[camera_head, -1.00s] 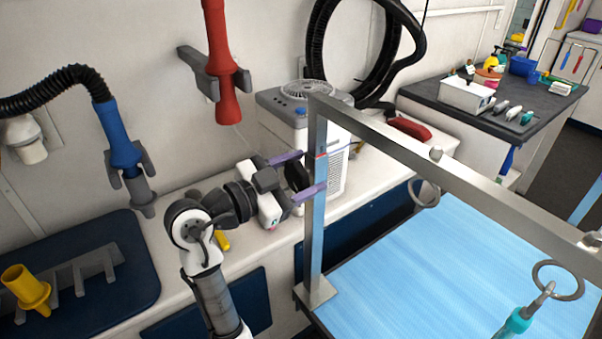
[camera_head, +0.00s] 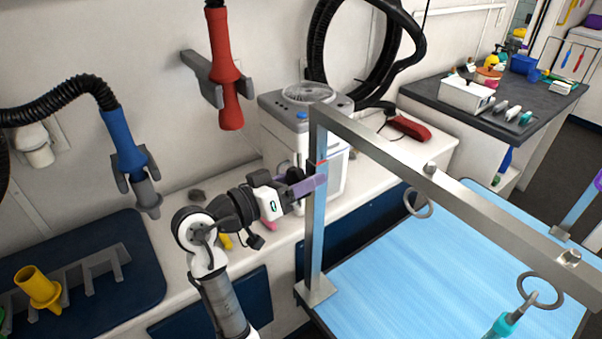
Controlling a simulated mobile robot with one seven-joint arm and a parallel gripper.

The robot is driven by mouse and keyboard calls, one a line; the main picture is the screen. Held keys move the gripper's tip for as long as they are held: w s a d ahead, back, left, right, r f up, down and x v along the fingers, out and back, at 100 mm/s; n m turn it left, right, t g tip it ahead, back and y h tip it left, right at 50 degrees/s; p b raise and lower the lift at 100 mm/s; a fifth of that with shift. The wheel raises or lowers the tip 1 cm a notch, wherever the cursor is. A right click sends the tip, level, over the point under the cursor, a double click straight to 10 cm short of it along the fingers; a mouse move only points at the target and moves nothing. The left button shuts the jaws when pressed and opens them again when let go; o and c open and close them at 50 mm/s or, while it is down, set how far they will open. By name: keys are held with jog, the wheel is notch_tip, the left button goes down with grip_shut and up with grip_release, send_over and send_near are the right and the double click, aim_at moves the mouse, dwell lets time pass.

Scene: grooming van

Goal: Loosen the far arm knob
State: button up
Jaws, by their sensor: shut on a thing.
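The grooming arm is a silver metal frame over the blue table. Its left upright post (camera_head: 317,235) stands at the table's left corner. A black arm knob (camera_head: 296,174) shows beside this post, mostly hidden by my gripper. My gripper (camera_head: 316,184), with purple fingers, reaches in from the left. Its fingers are together at the post's left side, shut on the knob. Its exact grip on the knob is hidden, and I cannot tell whether the knob has turned. A small red mark shows on the post just above the fingers.
The blue grooming table (camera_head: 430,275) has loops hanging over it from the top bar (camera_head: 450,195). A white fan-topped unit (camera_head: 290,125) stands behind the post. A red dryer nozzle (camera_head: 226,95) hangs above my arm; a blue one (camera_head: 122,140) hangs further left.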

jog(key=shift+n, duration=0.6)
jog(key=o, duration=1)
jog(key=b+v, duration=0.3)
jog(key=v, duration=1)
jog(key=shift+s+a, duration=0.25)
jog(key=shift+a, duration=0.1)
